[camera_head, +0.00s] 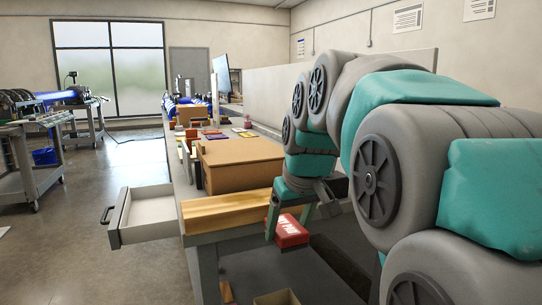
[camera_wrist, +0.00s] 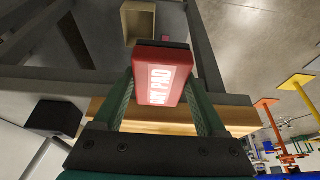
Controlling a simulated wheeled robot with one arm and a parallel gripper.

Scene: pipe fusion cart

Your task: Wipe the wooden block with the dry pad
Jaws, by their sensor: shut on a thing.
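My gripper (camera_head: 289,230) is shut on the dry pad, a red block with white lettering (camera_head: 291,232), and holds it beside the near end of the bench. In the wrist view the pad (camera_wrist: 163,77) sits between the two green fingers, its lettered face toward the camera. The wooden block, a long light-brown bar (camera_head: 225,211), lies across the near end of the bench, left of my gripper. In the wrist view a strip of the wood (camera_wrist: 238,116) shows behind the fingers; the pad and fingers hide part of it. I cannot tell whether pad and wood touch.
A brown box (camera_head: 238,165) stands on the bench just behind the wooden bar. A white drawer (camera_head: 150,214) is pulled out at the left. An open box (camera_head: 277,298) is low near the front. Small items lie farther along the bench.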

